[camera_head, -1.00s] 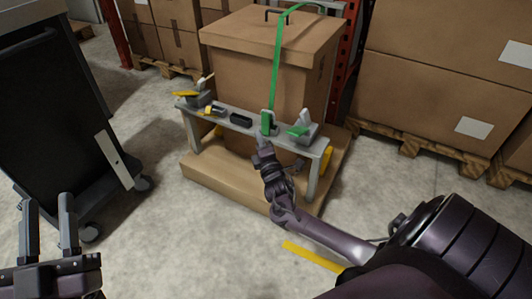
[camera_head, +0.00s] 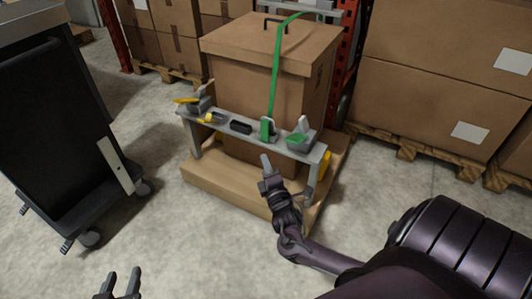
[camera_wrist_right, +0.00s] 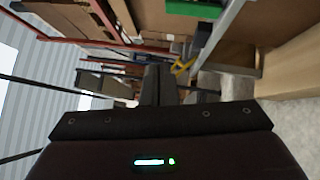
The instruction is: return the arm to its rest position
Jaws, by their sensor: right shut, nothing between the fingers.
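My right arm reaches in from the lower right of the head view, and its gripper (camera_head: 266,162) is shut and empty. The gripper appears in front of the grey bench (camera_head: 222,126), apart from the items on it. The right wrist view shows its two fingers together (camera_wrist_right: 157,85), with nothing held between them. My left gripper (camera_head: 122,276) shows at the bottom edge of the head view. Its two fingers are apart with nothing between them, and the rest of that arm is out of view.
The bench holds a green dispenser (camera_head: 266,130), a grey holder (camera_head: 300,140) with a green piece, a black block (camera_head: 241,127) and yellow-handled items. Behind stands a large strapped carton (camera_head: 252,90). A dark cart (camera_head: 60,130) stands left. Floor in front is clear.

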